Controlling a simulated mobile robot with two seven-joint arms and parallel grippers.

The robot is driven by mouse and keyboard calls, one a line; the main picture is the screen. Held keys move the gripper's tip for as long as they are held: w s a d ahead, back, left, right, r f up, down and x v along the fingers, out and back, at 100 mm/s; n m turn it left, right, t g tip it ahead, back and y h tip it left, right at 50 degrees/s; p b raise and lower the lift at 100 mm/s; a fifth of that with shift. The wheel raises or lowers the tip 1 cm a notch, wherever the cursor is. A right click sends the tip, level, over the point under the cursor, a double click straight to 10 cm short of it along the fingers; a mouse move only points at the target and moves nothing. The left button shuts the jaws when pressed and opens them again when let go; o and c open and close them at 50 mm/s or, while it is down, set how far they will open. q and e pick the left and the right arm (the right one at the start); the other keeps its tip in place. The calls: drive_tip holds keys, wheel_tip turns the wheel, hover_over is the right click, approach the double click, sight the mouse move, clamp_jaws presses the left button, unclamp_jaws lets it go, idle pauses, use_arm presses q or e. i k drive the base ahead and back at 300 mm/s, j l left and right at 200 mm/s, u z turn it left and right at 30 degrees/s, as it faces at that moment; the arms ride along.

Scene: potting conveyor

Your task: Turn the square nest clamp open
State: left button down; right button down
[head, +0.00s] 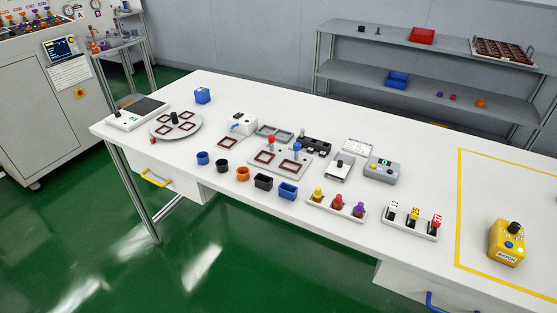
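A grey fixture plate (279,168) with two dark-red-edged square nests stands mid-table in the head view. A red-topped knob (271,141) and a blue-topped knob (296,148) stand upright at its nests. I cannot tell which of them is the square nest clamp, nor whether either is turned open or shut. A round grey plate (175,125) with several square recesses and a black central knob lies to the left. Neither of my grippers is in view.
Small pots (242,174) and square cups (288,190) line the front. Racks of coloured pegs (337,205) and numbered blocks (411,220) stand further right, then a yellow batch box (507,243). A grey box (384,170) stands right of the fixture.

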sight(270, 138)
drive_tip(key=i+j+z, duration=0.1)
drive_tip(key=j, duration=0.25)
drive_tip(key=i+j, duration=0.2)
drive_tip(key=j, duration=0.2)
drive_tip(key=i+j+z, duration=0.15)
drive_tip(key=j, duration=0.25)
drive_tip(key=i+j, duration=0.15)
drive_tip(key=j, duration=0.2)
drive_tip(key=z, duration=0.05)
